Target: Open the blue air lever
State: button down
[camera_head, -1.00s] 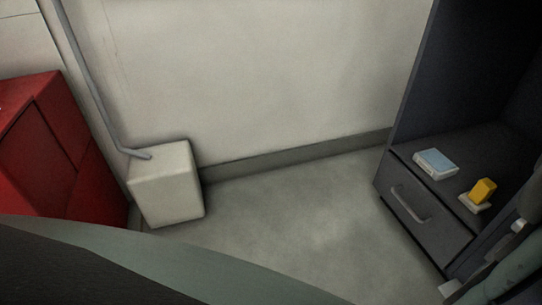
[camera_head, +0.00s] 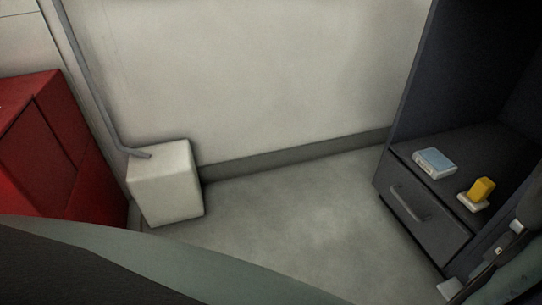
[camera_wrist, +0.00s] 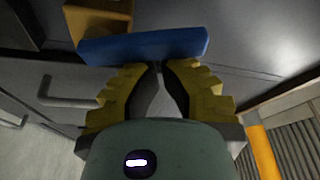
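The blue lever (camera_wrist: 145,46) is a blue bar lying across the upper part of the wrist view. A yellow-orange block (camera_wrist: 98,18) shows behind its left part. My gripper (camera_wrist: 158,66) has yellow ridged fingers whose tips come together just below the bar's middle. The fingers look shut, with the bar in front of the tips and not visibly between them. I cannot tell whether they touch it. In the head view the blue bar is not clearly seen; part of my arm (camera_head: 512,240) shows at the lower right.
A dark cabinet has a drawer (camera_head: 428,232) with a handle; a light-blue box (camera_head: 434,162) and a yellow block on a white base (camera_head: 481,190) sit above it. A white box (camera_head: 166,184) and red cabinet (camera_head: 45,140) stand left. The floor between is clear.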

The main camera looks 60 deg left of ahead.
jog(key=a+n+t+y+p, duration=0.1)
jog(key=n, duration=0.3)
jog(key=w+a+f+n+t+y+p, duration=0.1)
jog(key=a+n+t, duration=0.1)
jog(key=n, duration=0.3)
jog(key=a+n+t+y+p, duration=0.1)
jog(key=n+y, duration=0.1)
jog(key=n, duration=0.3)
jog(key=shift+w+a+f, duration=0.2)
jog(key=shift+a+f, duration=0.05)
jog(key=shift+a, duration=0.1)
notch_tip(320, 180, up, 5)
jog(key=d+p, duration=0.1)
jog(key=p, duration=0.3)
jog(key=f+p+v, duration=0.1)
jog(key=v, duration=0.9)
jog(key=shift+f+p, duration=0.2)
jog(key=shift+p, duration=0.15)
jog(key=shift+s+a, duration=0.1)
jog(key=shift+r, duration=0.1)
